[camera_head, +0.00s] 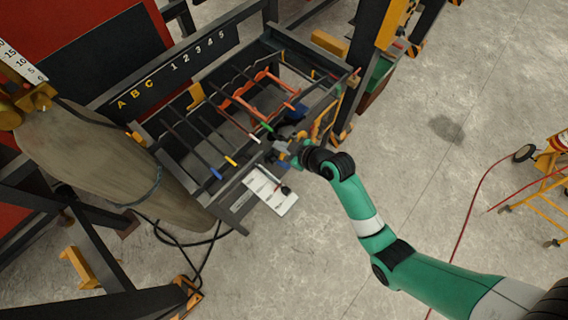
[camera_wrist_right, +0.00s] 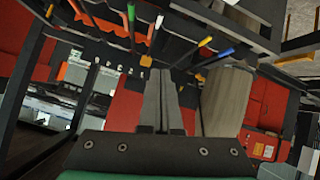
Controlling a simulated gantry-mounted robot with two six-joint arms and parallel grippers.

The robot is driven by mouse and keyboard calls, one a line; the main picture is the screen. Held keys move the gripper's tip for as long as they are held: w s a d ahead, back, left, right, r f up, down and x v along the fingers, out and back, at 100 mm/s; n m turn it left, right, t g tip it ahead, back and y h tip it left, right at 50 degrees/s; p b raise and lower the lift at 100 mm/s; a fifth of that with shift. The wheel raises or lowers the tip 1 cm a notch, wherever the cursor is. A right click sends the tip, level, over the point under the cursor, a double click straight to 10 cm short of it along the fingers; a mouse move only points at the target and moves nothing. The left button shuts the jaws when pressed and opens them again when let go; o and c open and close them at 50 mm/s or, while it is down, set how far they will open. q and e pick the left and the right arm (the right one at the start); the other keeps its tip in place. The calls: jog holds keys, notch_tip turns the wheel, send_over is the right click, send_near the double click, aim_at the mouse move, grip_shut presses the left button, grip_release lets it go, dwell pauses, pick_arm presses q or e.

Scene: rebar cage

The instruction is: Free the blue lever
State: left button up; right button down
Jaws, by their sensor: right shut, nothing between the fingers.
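A dark rack (camera_head: 184,147) holds several slanted rods with coloured tips. One rod has a blue tip (camera_head: 216,174) at the near left of the rack. A separate dark blue part (camera_head: 297,112) sits at the rack's right end, partly hidden; I cannot tell which of the two is the lever. My right gripper (camera_head: 281,149) is at the rack's near right edge, small and partly lost against dark parts. In the right wrist view its fingers (camera_wrist_right: 161,102) are together and empty, apart from the coloured tips above. My left gripper is not in view.
Yellow (camera_head: 230,161), white (camera_head: 255,139) and green (camera_head: 266,127) tips stand close together along the rack, with orange bars (camera_head: 243,92) behind. A white panel (camera_head: 270,190) is at the near edge.

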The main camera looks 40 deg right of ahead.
jog(key=s+d+f+m+g+b, duration=0.1)
jog(key=s+d+f, duration=0.1)
jog(key=s+f, duration=0.2)
notch_tip(320, 180, down, 4)
jog(key=shift+s+r+h, duration=0.1)
jog(key=shift+s+h, duration=0.15)
jog(key=shift+h, duration=0.05)
jog(key=b, duration=1.1)
send_over(284, 165)
jog(key=w+a, duration=0.1)
jog(key=w, duration=0.1)
notch_tip(284, 165, down, 7)
jog(key=shift+s+d+f, duration=0.25)
jog(key=shift+s+f, duration=0.25)
jog(key=shift+f, duration=0.25)
jog(key=shift+s+d+f, duration=0.25)
jog(key=shift+s+f, duration=0.25)
jog(key=shift+f, duration=0.25)
